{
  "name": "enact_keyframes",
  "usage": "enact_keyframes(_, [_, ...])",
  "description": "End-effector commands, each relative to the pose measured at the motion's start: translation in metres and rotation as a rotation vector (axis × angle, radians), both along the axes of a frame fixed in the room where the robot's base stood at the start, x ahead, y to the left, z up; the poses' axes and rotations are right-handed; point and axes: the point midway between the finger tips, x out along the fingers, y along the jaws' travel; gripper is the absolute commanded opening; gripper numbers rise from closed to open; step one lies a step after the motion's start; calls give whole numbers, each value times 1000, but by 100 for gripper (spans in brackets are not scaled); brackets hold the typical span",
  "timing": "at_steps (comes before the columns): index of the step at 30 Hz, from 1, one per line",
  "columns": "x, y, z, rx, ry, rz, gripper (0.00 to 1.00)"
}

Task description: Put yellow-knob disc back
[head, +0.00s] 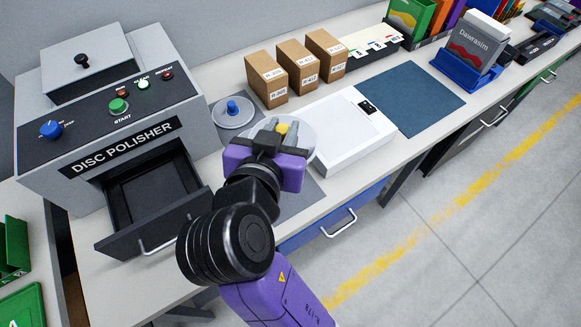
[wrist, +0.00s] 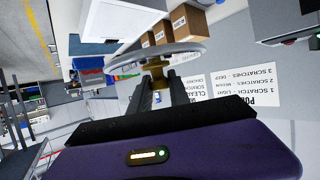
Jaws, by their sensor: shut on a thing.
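The yellow-knob disc (head: 306,143) is a pale round plate with a yellow knob (head: 282,127), partly hidden by my gripper. My gripper (head: 281,131) is shut on the knob, right of the disc polisher. In the wrist view the disc (wrist: 178,52) shows nearly edge-on, with the brassy knob (wrist: 156,72) between my fingers (wrist: 150,92). The disc appears raised above a grey mat (head: 304,192) on the bench; the exact gap is unclear. A blue-knob disc (head: 233,115) lies on another grey mat behind it.
The disc polisher (head: 120,130) stands left with its drawer (head: 150,225) pulled out and its tray seemingly empty. A white device (head: 345,130) is close on the right. Several brown boxes (head: 295,68) stand behind. A blue mat (head: 412,97) is bare. A printed sign (wrist: 235,90) shows in the wrist view.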

Motion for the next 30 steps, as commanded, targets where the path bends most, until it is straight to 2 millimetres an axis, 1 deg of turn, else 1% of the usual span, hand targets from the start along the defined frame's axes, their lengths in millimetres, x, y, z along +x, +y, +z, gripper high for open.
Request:
enact_keyframes(2, [0,0,-3,-2,1,1,0])
enact_keyframes(5, [-1,0,-17,-4,4,1,0])
enact_keyframes(18, [-1,-1,-121,-5,5,1,0])
enact_keyframes(21, [-1,0,-141,-4,3,2,0])
enact_keyframes(24, [-1,0,-155,-3,2,1,0])
enact_keyframes(30, [0,0,-169,-3,2,0,0])
